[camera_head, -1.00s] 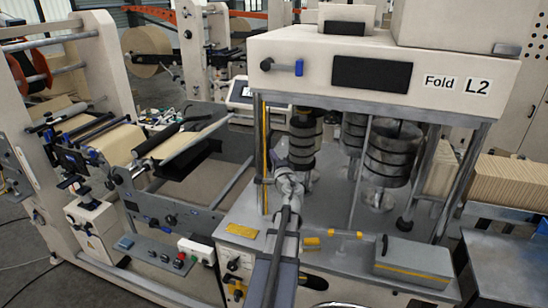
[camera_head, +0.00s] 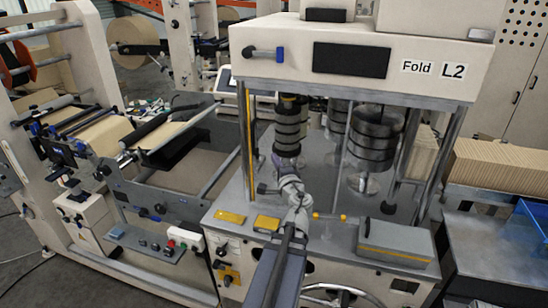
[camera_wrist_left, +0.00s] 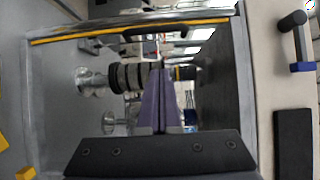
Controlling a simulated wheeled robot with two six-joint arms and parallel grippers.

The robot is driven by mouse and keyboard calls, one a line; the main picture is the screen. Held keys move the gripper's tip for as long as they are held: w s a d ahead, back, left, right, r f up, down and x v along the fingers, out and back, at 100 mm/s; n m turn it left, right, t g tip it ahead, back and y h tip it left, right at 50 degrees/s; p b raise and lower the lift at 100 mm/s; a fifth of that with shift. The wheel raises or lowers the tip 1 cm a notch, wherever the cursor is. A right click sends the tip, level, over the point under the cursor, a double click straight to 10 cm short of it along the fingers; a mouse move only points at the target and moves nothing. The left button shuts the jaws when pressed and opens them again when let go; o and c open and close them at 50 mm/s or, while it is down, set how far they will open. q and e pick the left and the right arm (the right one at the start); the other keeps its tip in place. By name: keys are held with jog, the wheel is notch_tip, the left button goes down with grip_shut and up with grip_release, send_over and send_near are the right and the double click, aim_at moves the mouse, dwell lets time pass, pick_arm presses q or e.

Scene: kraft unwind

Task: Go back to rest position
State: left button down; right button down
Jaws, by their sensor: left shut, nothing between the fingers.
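My left gripper (camera_head: 287,161) reaches into the open bay of the white machine labelled "Fold L2" (camera_head: 402,32). Its fingers are shut with nothing between them, and its tips are in front of the lower end of the left dark roller stack (camera_head: 286,122). In the left wrist view, the closed purple fingers (camera_wrist_left: 167,85) point toward the dark stack (camera_wrist_left: 130,77). I cannot tell whether they touch it. My right gripper is not in view.
A yellow-edged post (camera_head: 245,140) stands left of my arm and a grey box (camera_head: 396,241) right of it. More dark rollers (camera_head: 373,140) stand in the bay. A handwheel (camera_head: 340,290) sits below. Stacked brown sheets (camera_head: 500,170) lie at the right.

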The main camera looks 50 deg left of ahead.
pick_arm(q)
jog(key=shift+s, duration=0.15)
jog(key=w+d+f+n+g+h+b, duration=0.1)
jog(key=w+d+f+n+h+b, duration=0.2)
jog(key=d+f, duration=0.95)
jog(key=w+d+f+n+g+h+b, duration=0.15)
jog(key=d+f+h+b, duration=0.3)
jog(key=d+f, duration=0.75)
jog(key=s+d+f+m+g+h+b, duration=0.1)
jog(key=s+d+f+h, duration=0.1)
jog(key=d, duration=0.8)
jog(key=s+d+f+m+g+h, duration=0.1)
jog(key=s+d+f+g+h, duration=0.1)
jog(key=s+d, duration=0.3)
jog(key=s+d+f+m+g+h+b, duration=0.1)
jog(key=s+d+f+g+h, duration=0.1)
jog(key=d, duration=1.2)
jog(key=shift+s+d+f+h+b, duration=0.35)
jog(key=shift+s+f+h, duration=0.5)
jog(key=shift+s, duration=0.2)
